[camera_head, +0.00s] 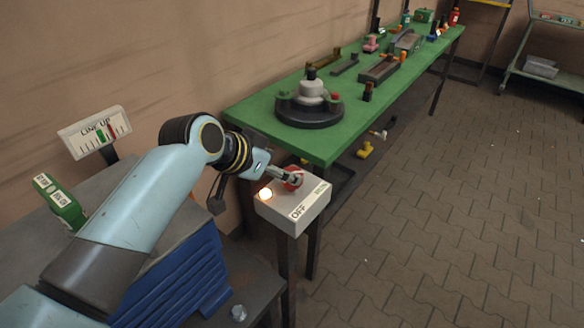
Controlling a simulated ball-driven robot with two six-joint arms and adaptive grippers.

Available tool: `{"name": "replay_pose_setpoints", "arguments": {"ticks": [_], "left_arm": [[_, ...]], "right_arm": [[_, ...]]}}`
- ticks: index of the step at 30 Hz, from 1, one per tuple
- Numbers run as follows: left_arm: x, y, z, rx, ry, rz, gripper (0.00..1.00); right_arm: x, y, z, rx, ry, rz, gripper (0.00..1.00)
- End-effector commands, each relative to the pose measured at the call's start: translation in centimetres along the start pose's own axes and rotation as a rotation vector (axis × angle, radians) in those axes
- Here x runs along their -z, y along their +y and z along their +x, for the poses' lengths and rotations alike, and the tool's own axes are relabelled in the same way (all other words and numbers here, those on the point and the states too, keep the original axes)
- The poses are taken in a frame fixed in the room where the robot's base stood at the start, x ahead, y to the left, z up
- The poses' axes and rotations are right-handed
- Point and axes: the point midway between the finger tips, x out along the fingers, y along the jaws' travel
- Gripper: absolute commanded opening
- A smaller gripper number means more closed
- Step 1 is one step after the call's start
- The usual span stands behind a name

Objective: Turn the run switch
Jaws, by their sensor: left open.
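The run switch (293,181) is a red knob on top of a pale grey box on a dark post. The box (292,212) has a lit lamp (265,194) at its left and a white label that reads "OFF" (305,204). My left gripper (290,179) is at the red knob, its fingers over the knob's left side. The fingers are open; I cannot tell whether they touch the knob. The gripper hides part of the knob. My right gripper is not in view.
A long green table (318,146) with a dark round fixture (309,112) stands just behind the box. A "LINE UP" gauge sign (95,133) and a green labelled block (60,202) are at the left. The paved floor (450,200) at the right is clear.

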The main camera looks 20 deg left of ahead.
Motion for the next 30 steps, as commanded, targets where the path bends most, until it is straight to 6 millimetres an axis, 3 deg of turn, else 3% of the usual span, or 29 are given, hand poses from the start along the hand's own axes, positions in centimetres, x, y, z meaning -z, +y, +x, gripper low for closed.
{"name": "replay_pose_setpoints", "arguments": {"ticks": [4,9,14,21,30], "left_arm": [[0.0,0.0,3.0,0.000,-0.001,-0.001,0.68],[0.0,0.0,5.2,0.000,0.000,0.000,0.68],[0.0,0.0,6.0,0.000,0.000,0.000,0.68],[0.0,0.0,6.0,0.001,0.000,0.001,0.68],[0.0,0.0,6.0,0.001,0.000,0.000,0.28]], "right_arm": [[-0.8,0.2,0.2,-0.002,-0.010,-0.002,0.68],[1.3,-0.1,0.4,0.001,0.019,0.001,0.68],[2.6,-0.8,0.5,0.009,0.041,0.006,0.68],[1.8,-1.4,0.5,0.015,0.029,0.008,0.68],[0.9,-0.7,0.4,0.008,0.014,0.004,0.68]]}}
